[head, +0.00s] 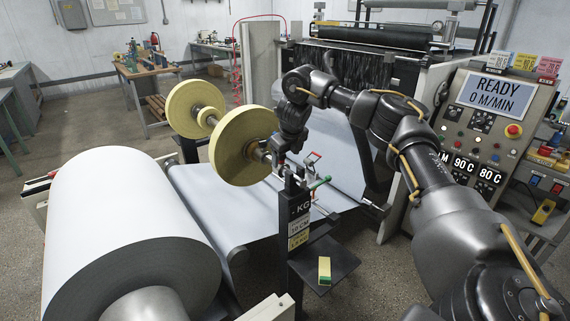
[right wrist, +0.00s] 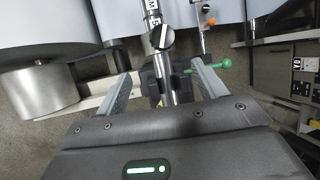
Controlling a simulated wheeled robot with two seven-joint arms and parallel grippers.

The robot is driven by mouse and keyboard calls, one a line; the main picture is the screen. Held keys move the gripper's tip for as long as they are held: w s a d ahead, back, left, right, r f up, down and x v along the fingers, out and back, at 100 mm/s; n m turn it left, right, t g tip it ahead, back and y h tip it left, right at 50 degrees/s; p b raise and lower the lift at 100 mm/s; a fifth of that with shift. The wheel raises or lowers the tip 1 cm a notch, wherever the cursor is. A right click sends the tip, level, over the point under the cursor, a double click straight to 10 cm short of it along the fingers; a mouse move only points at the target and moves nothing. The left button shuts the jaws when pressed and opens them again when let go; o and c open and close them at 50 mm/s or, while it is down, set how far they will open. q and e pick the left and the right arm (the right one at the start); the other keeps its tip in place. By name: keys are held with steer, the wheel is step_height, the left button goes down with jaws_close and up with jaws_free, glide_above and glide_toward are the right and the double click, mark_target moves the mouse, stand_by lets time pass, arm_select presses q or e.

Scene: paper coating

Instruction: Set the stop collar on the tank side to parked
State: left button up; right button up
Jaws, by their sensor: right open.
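My right gripper (head: 283,157) reaches down from the right arm to the end of a shaft by the yellow discs (head: 243,146). In the right wrist view its two fingers (right wrist: 165,75) are spread, one on each side of a silver rod (right wrist: 168,75). A round collar-like part with a dark slotted face (right wrist: 162,38) sits on the rod beyond the fingertips, by black markings. I cannot tell surely whether it is the stop collar, or its setting. Nothing is visibly gripped. A green-knobbed lever (right wrist: 226,63) sticks out right of the fingers. My left gripper is not in view.
A black post (head: 299,235) with labels stands below the gripper; a yellow-green block (head: 324,270) lies on its shelf. A large white roll (head: 125,220) fills the lower left. The control panel (head: 486,120) reads READY, 0 M/MIN. An orange knob (right wrist: 211,21) is near the rod.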

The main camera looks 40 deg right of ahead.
steer(key=shift+p+v, duration=0.35)
steer(key=shift+v, duration=1.15)
